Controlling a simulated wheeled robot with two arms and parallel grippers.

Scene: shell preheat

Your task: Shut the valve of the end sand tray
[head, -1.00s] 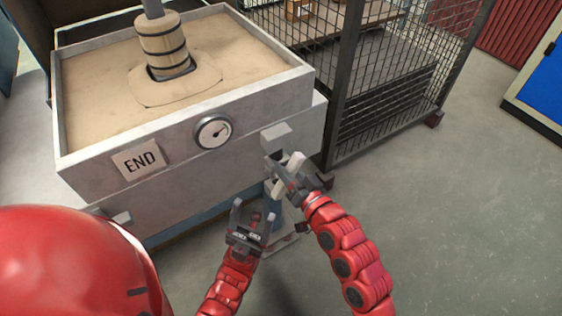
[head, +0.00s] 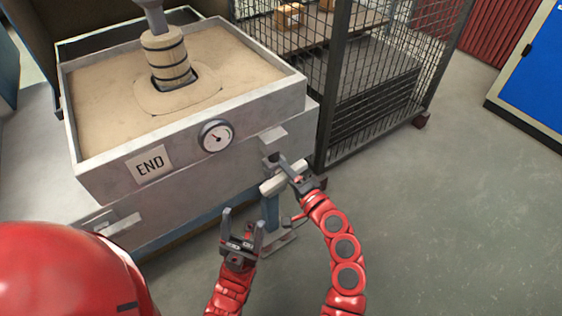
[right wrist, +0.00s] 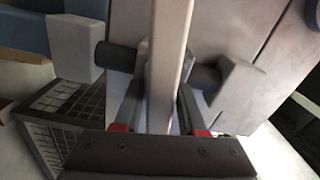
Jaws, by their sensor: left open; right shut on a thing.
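The end sand tray (head: 125,163) is a grey box of sand with an END label (head: 150,165) and a round gauge (head: 216,136) on its front. Its valve handle, a pale bar (head: 270,187), is at the right end of the tray's front, below a small grey ledge. My right gripper (head: 289,172) is shut on the bar. In the right wrist view the bar (right wrist: 168,60) runs between both fingers (right wrist: 160,110), crossing a dark rod behind it. My left gripper (head: 242,219) is open and empty, lower and to the left, in front of the tray.
A wire mesh cage (head: 375,80) with a wheel stands right beside the tray. A blue stand (head: 270,213) is below the valve. A blue cabinet (head: 535,85) is at the far right. The floor (head: 450,220) at right is clear.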

